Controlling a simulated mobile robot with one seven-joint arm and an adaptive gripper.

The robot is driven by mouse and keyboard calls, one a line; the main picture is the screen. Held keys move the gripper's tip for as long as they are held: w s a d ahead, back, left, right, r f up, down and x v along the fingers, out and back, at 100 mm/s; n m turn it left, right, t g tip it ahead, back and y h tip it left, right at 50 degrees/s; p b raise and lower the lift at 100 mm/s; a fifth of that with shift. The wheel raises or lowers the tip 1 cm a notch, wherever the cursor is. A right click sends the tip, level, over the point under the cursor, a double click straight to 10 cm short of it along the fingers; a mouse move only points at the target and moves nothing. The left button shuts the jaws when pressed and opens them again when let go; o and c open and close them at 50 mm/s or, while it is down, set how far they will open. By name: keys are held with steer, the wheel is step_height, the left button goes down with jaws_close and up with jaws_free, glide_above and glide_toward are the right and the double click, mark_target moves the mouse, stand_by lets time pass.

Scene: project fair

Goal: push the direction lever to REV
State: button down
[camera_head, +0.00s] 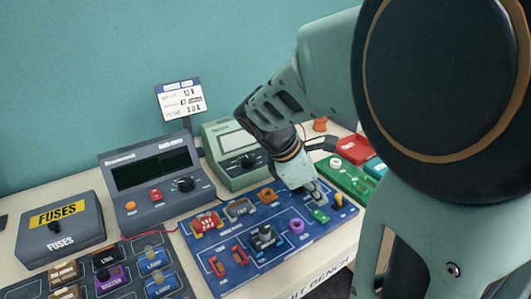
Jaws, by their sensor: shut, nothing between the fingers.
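A blue circuit board (283,274) lies on the bench with several coloured parts on it. A black block with a raised knob or stub (265,238) sits near its middle; it may be the direction lever, but I cannot read a REV mark. A small yellow upright part (339,199) stands at the board's right end, beside a green part (320,215). My gripper (317,197) is shut and empty, pointing down over the board's right end, close to the green and yellow parts. I cannot tell whether it touches either. It hides some of the board behind it.
A dark power supply (150,205) and a green meter (230,140) stand behind the board. A grey FUSES box (60,230) and a dark parts board (128,272) lie left. A green board (345,178) and red tray (352,150) lie right.

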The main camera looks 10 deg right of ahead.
mark_target(336, 195)
steer(key=shift+s+d+r, duration=0.15)
steer(key=shift+d+r, duration=0.1)
steer(key=shift+d, duration=0.5)
steer(key=shift+d+r+p, duration=0.1)
steer(key=shift+r+p, duration=0.15)
steer(key=shift+p, duration=0.5)
steer(key=shift+d+y+p, duration=0.15)
steer(key=shift+y+p, duration=0.35)
steer(key=shift+p, duration=0.6)
steer(key=shift+d+r+y+p, duration=0.15)
steer(key=shift+r+y+p, duration=0.15)
steer(key=shift+p, duration=0.55)
steer(key=p, duration=0.2)
steer(key=d+r+g+y+p, duration=0.1)
steer(key=p, duration=0.2)
steer(key=shift+w, duration=0.25)
steer(key=y+p, duration=0.1)
steer(key=p, duration=0.2)
steer(key=d+y+p, duration=0.1)
steer(key=y+p, duration=0.1)
steer(key=p, duration=0.1)
steer(key=shift+w+d+g, duration=0.15)
steer(key=shift+w+g, duration=0.15)
steer(key=shift+g, duration=0.1)
steer(key=shift+f, duration=0.25)
steer(key=shift+r, duration=0.1)
